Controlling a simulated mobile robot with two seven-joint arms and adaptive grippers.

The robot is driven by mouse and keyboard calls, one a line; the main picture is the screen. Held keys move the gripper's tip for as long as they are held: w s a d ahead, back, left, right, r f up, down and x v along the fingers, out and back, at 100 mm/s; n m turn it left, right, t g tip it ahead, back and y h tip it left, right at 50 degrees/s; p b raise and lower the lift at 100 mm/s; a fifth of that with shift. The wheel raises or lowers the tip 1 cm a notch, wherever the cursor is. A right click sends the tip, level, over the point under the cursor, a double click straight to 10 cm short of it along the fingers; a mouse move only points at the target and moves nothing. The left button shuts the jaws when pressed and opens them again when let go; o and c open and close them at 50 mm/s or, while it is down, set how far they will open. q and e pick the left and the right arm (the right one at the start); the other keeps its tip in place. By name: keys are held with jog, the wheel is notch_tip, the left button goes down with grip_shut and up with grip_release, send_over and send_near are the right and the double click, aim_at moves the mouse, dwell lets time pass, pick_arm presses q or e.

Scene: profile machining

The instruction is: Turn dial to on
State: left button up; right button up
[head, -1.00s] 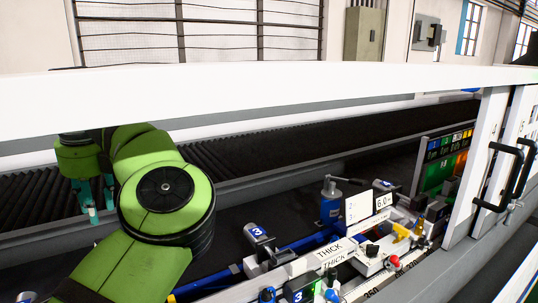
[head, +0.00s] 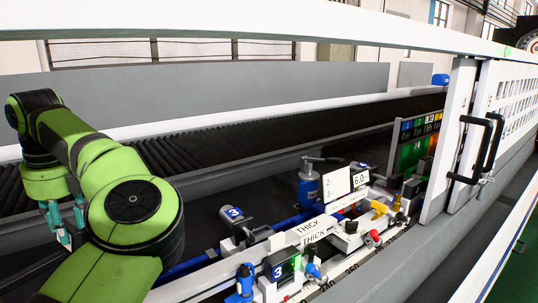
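My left gripper (head: 67,224), green with teal fingers, hangs at the far left, pointing down. Its fingers look apart, with nothing visible between them. It is well away from the machining unit. My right gripper is not in view. The unit has a yellow handle (head: 379,207), a red knob (head: 374,236) and a blue cylinder (head: 308,186) with a lever on top. I cannot tell which part is the dial, and no "on" mark can be read.
A white frame with a sliding door and black handle (head: 474,150) encloses the unit at the right. A white beam (head: 250,22) crosses above. A coloured status panel (head: 418,138) stands by the door. Dark ribbed covers (head: 190,155) run behind.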

pick_arm(q)
jog(key=shift+w+f, duration=0.1)
jog(key=c, duration=0.7)
grip_shut()
jog(key=shift+d+r+n+p, duration=0.15)
jog(key=shift+r+n+p, duration=0.1)
jog(key=shift+n+p, duration=0.9)
jog(key=shift+n, duration=0.65)
jog(key=shift+w+f+n+g, duration=0.1)
jog(key=shift+n+g, duration=0.2)
jog(key=shift+n, duration=0.2)
